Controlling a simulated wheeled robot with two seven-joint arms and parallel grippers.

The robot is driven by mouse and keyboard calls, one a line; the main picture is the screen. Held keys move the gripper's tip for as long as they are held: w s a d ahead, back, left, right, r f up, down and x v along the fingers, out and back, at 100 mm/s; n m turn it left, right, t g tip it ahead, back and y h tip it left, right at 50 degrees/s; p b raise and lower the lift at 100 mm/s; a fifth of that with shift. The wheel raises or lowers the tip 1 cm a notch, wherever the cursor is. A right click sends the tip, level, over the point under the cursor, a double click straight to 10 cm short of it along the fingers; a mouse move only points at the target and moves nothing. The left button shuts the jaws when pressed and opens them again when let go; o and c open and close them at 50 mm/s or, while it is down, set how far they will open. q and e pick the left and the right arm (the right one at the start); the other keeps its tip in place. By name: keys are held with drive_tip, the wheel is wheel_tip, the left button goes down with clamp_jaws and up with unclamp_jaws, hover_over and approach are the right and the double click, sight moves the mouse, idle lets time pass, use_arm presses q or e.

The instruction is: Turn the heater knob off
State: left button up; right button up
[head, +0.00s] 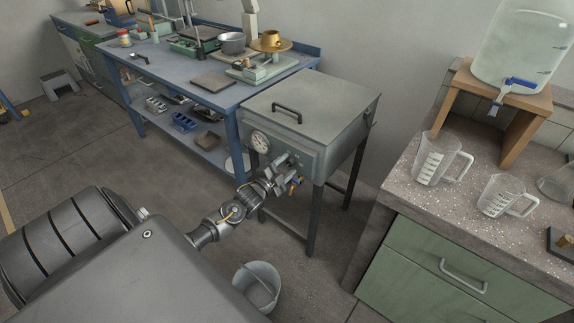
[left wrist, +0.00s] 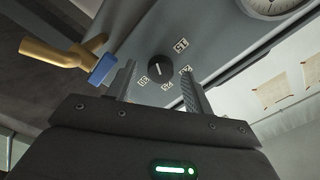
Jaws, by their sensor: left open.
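The heater (head: 312,100) is a grey metal box on dark legs with a flat lid, in the middle of the head view. Its black round knob (left wrist: 160,68) shows in the left wrist view on the front panel, with a white pointer line and small number labels around it. My left gripper (head: 285,172) is in front of the panel, and the arm hides the knob in the head view. In the left wrist view the two fingers (left wrist: 158,84) are open, one on each side of the knob. I cannot tell whether they touch it. My right gripper is not in view.
A brass tap (left wrist: 58,53) with a blue lever sits beside the left finger. A round gauge (head: 260,142) is on the panel. A bucket (head: 258,286) stands on the floor below. A counter (head: 405,205) with measuring jugs is at the right, a blue workbench (head: 180,75) behind.

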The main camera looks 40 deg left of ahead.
use_arm(q)
drive_tip(key=s, duration=1)
drive_tip(key=shift+s, duration=0.3)
drive_tip(key=shift+d, duration=0.1)
